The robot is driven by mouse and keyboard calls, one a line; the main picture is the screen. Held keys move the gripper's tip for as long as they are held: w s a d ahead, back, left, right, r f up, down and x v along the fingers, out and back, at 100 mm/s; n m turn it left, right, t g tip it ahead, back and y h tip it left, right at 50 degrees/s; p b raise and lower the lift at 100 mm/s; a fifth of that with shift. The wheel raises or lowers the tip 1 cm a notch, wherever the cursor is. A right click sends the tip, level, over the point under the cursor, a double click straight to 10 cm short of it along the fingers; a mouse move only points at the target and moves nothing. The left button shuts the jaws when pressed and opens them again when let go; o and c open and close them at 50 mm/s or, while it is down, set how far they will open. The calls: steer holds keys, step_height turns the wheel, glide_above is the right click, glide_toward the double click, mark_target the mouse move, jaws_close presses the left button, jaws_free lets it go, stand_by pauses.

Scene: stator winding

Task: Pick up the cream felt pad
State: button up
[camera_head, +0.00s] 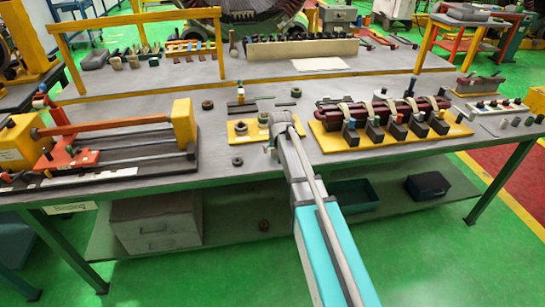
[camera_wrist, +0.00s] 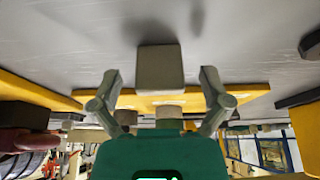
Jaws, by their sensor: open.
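A blocky, pale grey-beige piece (camera_wrist: 160,68) shows in the wrist view and looks like the cream felt pad, though its colour is dull there. My gripper (camera_wrist: 160,76) is open, with one finger on each side of the piece and a visible gap at both sides. The piece overlaps the edge of a yellow board in this view; I cannot tell exactly what it rests on. In the head view my gripper (camera_head: 280,124) is low over the small yellow board (camera_head: 248,138) at the middle of the bench. The pad is not clearly visible there, where the arm covers part of the board.
A nut-like part (camera_head: 241,128) and a dark block (camera_head: 263,118) are on the board, with loose rings beside it. A yellow fixture with a dark red coil (camera_head: 385,110) stands close on the right. An orange winding jig (camera_head: 110,127) stands left.

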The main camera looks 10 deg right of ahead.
steer(key=shift+w+f, duration=0.15)
steer(key=shift+f, duration=0.2)
stand_by(0.4)
steer(key=c, duration=0.8)
